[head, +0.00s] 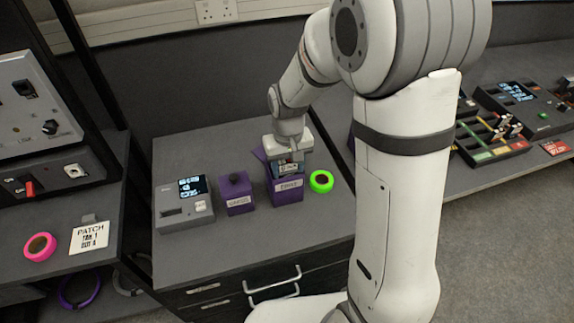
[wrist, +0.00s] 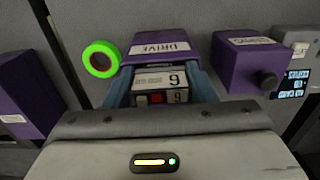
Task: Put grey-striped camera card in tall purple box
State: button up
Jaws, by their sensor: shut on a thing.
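My gripper (head: 287,160) points down, shut on a small card (wrist: 160,86) with grey-white faces, a "6" marking and a red patch. The card also shows in the head view (head: 288,169), dark and partly hidden by the fingers. It is at the top of the tall purple box (head: 286,191), which has a white label on its front and also shows in the wrist view (wrist: 160,47). I cannot tell whether the card's lower end is inside the box.
A shorter purple box (head: 238,198) with a dark knob stands to the left. A grey device (head: 184,205) with a lit screen is further left. A green tape roll (head: 321,181) lies close on the right. The desk front is clear.

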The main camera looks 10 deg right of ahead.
jog(key=o, duration=1.1)
jog(key=shift+c, duration=1.3)
jog(key=shift+r, duration=0.1)
jog(key=shift+r+p, duration=2.8)
jog(key=shift+r, duration=1.15)
